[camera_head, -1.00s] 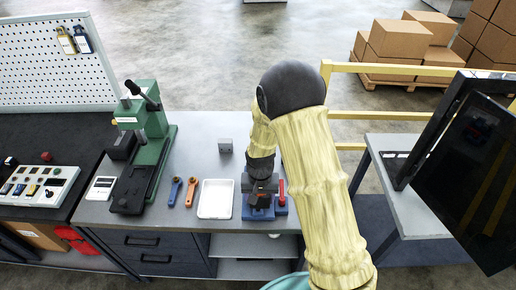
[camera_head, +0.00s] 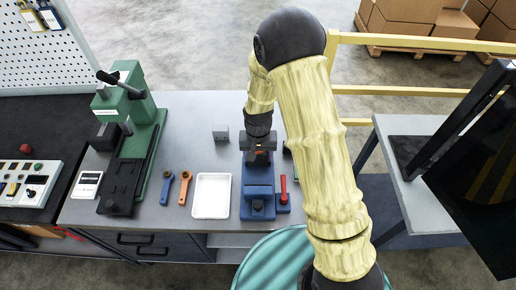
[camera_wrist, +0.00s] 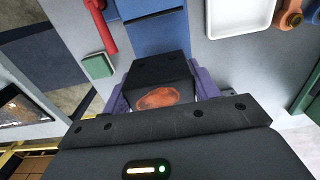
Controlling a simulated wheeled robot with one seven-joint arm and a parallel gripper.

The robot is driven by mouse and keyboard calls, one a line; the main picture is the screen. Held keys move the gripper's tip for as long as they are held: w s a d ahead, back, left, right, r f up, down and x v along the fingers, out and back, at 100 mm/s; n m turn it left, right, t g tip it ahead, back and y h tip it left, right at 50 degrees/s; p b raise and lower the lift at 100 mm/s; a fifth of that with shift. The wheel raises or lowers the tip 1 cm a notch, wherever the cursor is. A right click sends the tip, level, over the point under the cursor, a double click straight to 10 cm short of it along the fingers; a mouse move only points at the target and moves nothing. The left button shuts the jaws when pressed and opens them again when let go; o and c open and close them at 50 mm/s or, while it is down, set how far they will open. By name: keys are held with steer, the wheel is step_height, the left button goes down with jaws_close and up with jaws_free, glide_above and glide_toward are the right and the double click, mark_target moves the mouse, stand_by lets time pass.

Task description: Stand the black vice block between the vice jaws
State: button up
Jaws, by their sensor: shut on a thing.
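The black vice block (camera_wrist: 158,72) is in my gripper (camera_wrist: 160,95), between its two purple fingers. An orange-brown patch marks the block's near face in the wrist view. In the head view my gripper (camera_head: 258,152) points down at the far end of the blue vice (camera_head: 258,182). The vice also shows beyond the block in the wrist view (camera_wrist: 157,35). Whether the block touches the vice, and the gap between the jaws, is hidden by the gripper and the block.
A red handle (camera_head: 283,188) stands right of the vice. A white tray (camera_head: 211,196) and two wrenches, orange (camera_head: 185,188) and blue (camera_head: 166,188), lie to its left. A small grey cube (camera_head: 220,132) sits behind the tray. A green press (camera_head: 137,135) stands farther left.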

mark_target(257, 164)
steer(key=shift+s+r, duration=0.1)
steer(key=shift+s, duration=0.15)
steer(key=shift+w+f+b, duration=0.15)
steer(key=shift+f+b, duration=0.5)
steer(key=shift+f, duration=0.2)
steer(key=shift+w+f+b, duration=0.1)
steer(key=shift+f+b, duration=0.5)
steer(key=shift+f, duration=0.25)
steer(key=shift+s+a+f+b, duration=0.15)
steer(key=shift+s+f+b, duration=0.1)
steer(key=shift+f+b, duration=0.4)
steer(key=shift+w+d+f+b, duration=0.1)
steer(key=shift+f+b, duration=0.15)
steer(key=shift+f, duration=0.2)
steer(key=shift+w+d+f+b, duration=0.1)
steer(key=shift+f+b, duration=0.1)
steer(key=shift+f, duration=0.25)
steer(key=shift+s+a+f+b, duration=0.1)
steer(key=shift+s+f+b, duration=0.1)
steer(key=shift+f+b, duration=1.2)
steer(key=shift+f, duration=0.6)
steer(key=shift+w+f, duration=0.1)
steer(key=shift+f, duration=0.1)
